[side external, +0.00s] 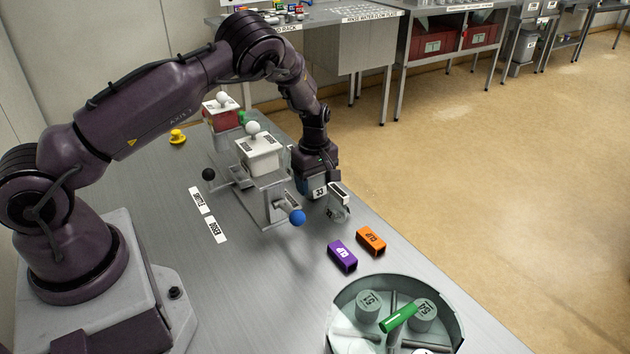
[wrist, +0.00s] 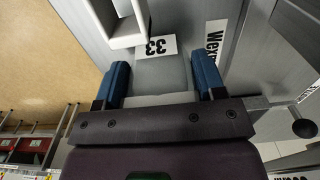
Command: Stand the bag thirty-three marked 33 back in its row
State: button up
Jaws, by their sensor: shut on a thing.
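The bag thirty-three is a small grey block with a white label marked 33; it shows in the side view (side external: 319,191) and in the wrist view (wrist: 160,74). My gripper (side external: 316,180) points down at the right of the clear stand and is shut on the bag. In the wrist view, the blue fingers of my gripper (wrist: 162,82) sit on either side of the bag. The gripper hides much of the bag in the side view, and I cannot tell whether its underside touches anything.
Purple (side external: 342,256) and orange (side external: 371,241) clips and a round tub (side external: 340,300) are nearer the camera.

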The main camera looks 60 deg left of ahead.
jog(key=shift+f, duration=0.2)
jog(key=o, duration=1)
